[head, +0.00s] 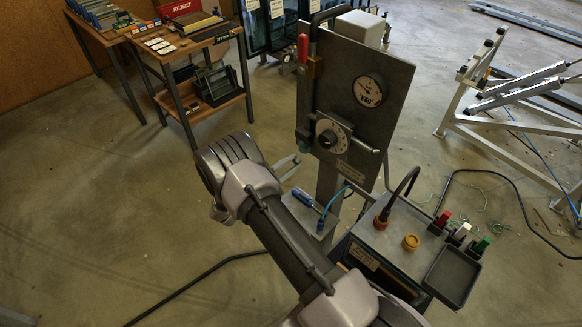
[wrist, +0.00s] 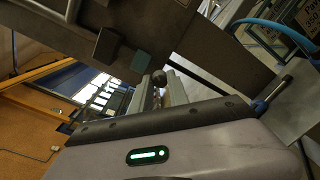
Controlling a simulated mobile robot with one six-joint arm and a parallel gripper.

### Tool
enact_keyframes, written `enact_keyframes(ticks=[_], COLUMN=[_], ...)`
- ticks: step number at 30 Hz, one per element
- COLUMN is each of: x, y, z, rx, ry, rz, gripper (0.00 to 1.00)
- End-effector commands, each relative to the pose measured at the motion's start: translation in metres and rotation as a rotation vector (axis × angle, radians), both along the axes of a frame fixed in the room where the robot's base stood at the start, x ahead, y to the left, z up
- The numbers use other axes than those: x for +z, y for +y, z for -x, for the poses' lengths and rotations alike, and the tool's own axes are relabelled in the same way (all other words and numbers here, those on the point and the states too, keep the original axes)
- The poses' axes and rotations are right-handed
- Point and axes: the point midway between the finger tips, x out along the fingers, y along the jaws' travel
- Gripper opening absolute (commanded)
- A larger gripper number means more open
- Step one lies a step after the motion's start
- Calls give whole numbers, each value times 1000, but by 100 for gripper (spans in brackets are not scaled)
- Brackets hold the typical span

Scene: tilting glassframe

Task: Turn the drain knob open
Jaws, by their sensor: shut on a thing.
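A grey upright panel (head: 387,98) stands on a post in the head view. It carries a red-handled lever (head: 303,48), a round gauge (head: 368,91) and a black knob on a pale dial (head: 328,138). In the wrist view, a small dark round knob (wrist: 159,77) sits at the tips of my gripper (wrist: 159,88), whose fingers are closed around it. It looks like the drain knob, but I see no label on it. In the head view my gripper (head: 286,167) is just left of the post, below the panel's lower left corner; the small knob cannot be made out there.
A blue screwdriver (head: 306,200) lies on a small shelf by the post. A workbench is at back left, a metal frame (head: 480,105) at right.

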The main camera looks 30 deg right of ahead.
Motion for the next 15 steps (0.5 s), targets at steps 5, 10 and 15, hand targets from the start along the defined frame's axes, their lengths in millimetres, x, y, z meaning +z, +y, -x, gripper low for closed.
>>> enact_keyframes(ticks=[5, 10, 15], x=[-3, -3, -3], y=[0, 0, 0], z=[1, 1, 1], rx=[0, 0, 0], ry=[-153, -306, -456], rz=[-57, -111, -166], gripper=[0, 0, 0])
